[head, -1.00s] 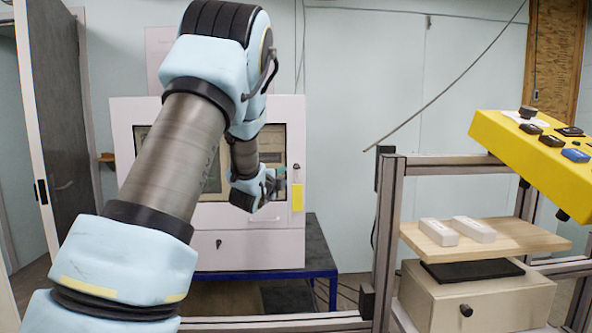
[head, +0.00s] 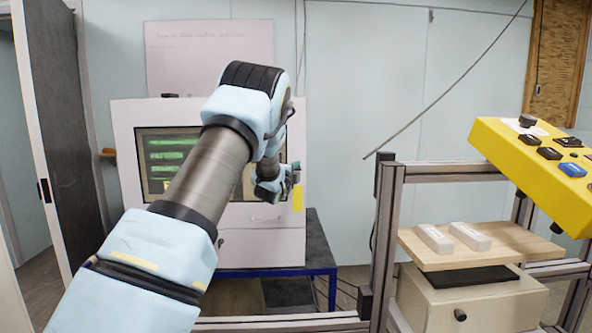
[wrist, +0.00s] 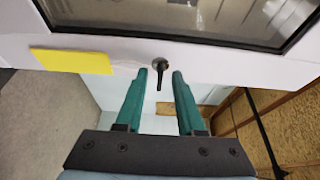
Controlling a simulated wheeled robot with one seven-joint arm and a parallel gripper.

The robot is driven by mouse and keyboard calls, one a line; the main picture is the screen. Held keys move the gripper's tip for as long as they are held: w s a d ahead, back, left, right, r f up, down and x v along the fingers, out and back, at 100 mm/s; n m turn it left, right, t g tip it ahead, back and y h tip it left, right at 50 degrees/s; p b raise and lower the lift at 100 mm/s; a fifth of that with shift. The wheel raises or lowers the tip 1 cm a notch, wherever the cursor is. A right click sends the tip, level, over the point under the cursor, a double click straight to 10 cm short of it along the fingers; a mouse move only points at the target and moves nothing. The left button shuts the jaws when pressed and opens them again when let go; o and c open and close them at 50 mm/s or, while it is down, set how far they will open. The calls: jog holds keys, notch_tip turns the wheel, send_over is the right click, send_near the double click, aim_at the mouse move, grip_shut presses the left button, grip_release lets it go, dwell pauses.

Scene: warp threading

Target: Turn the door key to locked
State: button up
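The door key (wrist: 160,76) is a small dark key in a round lock at the edge of the white machine's front (head: 230,248). In the wrist view its handle points down the picture, between the two green fingertips. My gripper (wrist: 160,90) is open, with a gap showing on each side of the key. I cannot tell how deep the key sits between the fingers. In the head view my gripper (head: 293,178) is at the right edge of the machine, just above a yellow label (head: 298,199), and the key is hard to make out there.
The yellow label (wrist: 70,60) lies left of the key in the wrist view. A dark window (wrist: 180,15) is above it. At the right of the head view stand a metal frame (head: 388,240), a wooden shelf (head: 510,250) with two white blocks, and a yellow button box (head: 500,150).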

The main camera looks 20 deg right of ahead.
jog(key=shift+c, duration=0.2)
grip_shut()
jog(key=shift+f+b, duration=0.2)
jog(key=shift+b, duration=0.45)
jog(key=n+t+y+b, duration=0.2)
jog(key=n+b, duration=0.5)
jog(key=b, duration=0.2)
jog(key=n+t+y+b, duration=0.1)
jog(key=n+t+b, duration=0.1)
jog(key=n+b, duration=0.5)
jog(key=n+t+y+b, duration=0.2)
jog(key=n+b, duration=0.6)
jog(key=b, duration=0.4)
jog(key=shift+d+f+t+y, duration=0.2)
jog(key=shift+d+t+y, duration=0.1)
jog(key=shift+t, duration=0.2)
jog(key=shift+n, duration=0.4)
jog(key=shift+o, duration=0.2)
grip_release()
